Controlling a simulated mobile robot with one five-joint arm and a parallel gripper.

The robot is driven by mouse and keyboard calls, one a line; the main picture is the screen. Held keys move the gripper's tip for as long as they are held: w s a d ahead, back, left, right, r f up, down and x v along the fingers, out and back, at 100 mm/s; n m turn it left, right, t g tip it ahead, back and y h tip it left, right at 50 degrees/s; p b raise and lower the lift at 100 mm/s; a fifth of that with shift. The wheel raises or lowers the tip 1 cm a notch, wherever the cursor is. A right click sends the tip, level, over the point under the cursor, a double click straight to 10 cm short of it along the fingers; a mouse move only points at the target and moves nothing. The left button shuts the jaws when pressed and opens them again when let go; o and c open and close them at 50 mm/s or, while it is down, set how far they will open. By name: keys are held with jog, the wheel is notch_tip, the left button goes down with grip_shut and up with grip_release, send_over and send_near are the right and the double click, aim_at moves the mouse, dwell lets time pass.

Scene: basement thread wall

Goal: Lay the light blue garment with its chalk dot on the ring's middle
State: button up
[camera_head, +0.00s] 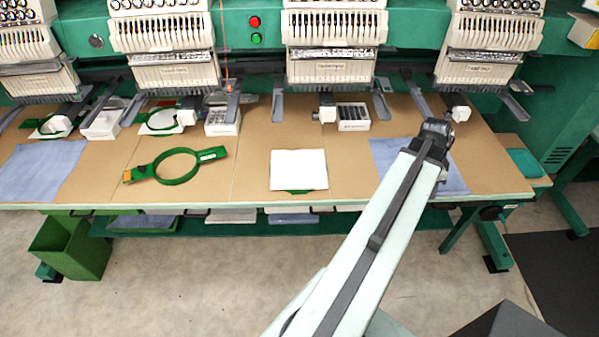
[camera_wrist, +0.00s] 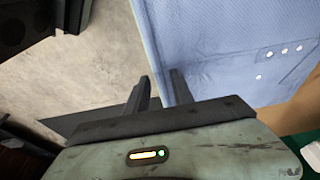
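A light blue garment (camera_head: 450,180) lies flat at the right of the tan table, partly hidden behind my arm. In the wrist view the garment (camera_wrist: 220,50) fills the right side and shows several small white dots; I cannot tell which is the chalk dot. My gripper (camera_wrist: 160,82) has its fingers apart at the garment's edge, one over the floor side and one over the cloth. In the head view my arm hides the fingertips. A green ring (camera_head: 154,168) lies flat left of the middle, its inside bare.
Another light blue garment (camera_head: 45,168) lies at the far left. A white square (camera_head: 298,168) covers a green piece at the middle. Small white boxes (camera_head: 352,117) stand behind, under embroidery heads (camera_head: 331,70). A green bin (camera_head: 75,250) stands below the table's left end.

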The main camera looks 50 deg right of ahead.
grip_shut()
notch_tip(320, 180, up, 5)
jog(key=p, duration=0.5)
jog(key=shift+r, duration=0.15)
